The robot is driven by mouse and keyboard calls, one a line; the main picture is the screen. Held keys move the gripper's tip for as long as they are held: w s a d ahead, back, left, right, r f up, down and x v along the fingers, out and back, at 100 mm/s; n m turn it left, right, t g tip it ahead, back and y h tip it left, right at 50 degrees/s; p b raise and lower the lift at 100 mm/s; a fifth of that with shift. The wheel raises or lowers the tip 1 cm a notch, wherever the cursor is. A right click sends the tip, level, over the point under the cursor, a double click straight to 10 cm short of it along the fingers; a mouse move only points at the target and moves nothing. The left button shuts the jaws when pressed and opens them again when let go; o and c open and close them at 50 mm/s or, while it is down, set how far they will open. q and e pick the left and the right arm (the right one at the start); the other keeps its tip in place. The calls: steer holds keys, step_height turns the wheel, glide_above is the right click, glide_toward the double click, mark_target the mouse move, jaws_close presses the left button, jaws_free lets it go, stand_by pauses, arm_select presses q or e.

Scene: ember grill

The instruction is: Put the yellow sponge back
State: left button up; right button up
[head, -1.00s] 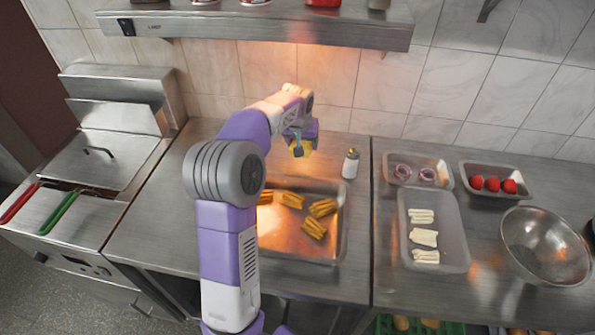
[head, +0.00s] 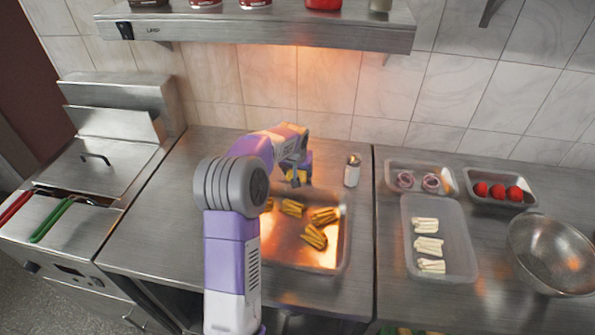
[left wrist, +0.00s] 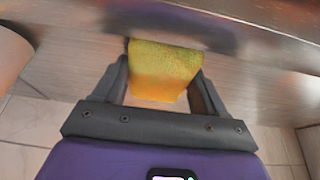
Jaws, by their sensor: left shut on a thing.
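The yellow sponge (left wrist: 163,70) is between the fingers of my left gripper (left wrist: 165,85) in the left wrist view, and the gripper is shut on it. In the head view my left gripper (head: 294,172) is over the back edge of the metal fries tray, with a small part of the yellow sponge (head: 296,177) showing below it. Most of the sponge is hidden by the gripper there. My right gripper is not in view.
The metal tray (head: 345,245) holds several fries. A salt shaker (head: 352,170) stands just right of the gripper. Right are a tray of pale strips (head: 462,262), onion rings (head: 418,181), tomatoes (head: 498,191) and a steel bowl (head: 550,255). A shelf (head: 270,32) hangs above; the left counter (head: 160,225) is clear.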

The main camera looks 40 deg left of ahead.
arm_select(q)
steer(key=shift+f, duration=0.15)
steer(key=o, duration=1)
steer(key=shift+r, duration=0.65)
steer(key=p+v, duration=0.1)
steer(key=v, duration=0.4)
steer(key=p+v, duration=0.1)
steer(key=v, duration=0.5)
steer(key=shift+s+d, duration=0.15)
steer(key=shift+s, duration=0.1)
